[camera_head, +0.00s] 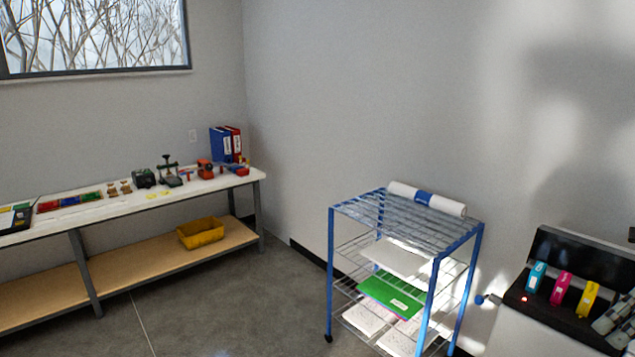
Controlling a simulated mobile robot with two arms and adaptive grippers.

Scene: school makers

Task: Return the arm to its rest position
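What looks like my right gripper (614,321) shows as grey and light, finger-like parts at the right edge, cut off by the frame. It is over or in front of the dark machine (566,255) with coloured cartridges; I cannot tell whether it touches it. Its opening is not clear, and nothing is plainly seen held in it. My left gripper is not in view.
A blue wire trolley (468,233) stands at centre right, with a white roll (450,206) on top and papers and a green folder (390,297) below. A workbench (150,206) with tools and binders runs along the left wall. The grey floor (225,310) between is clear.

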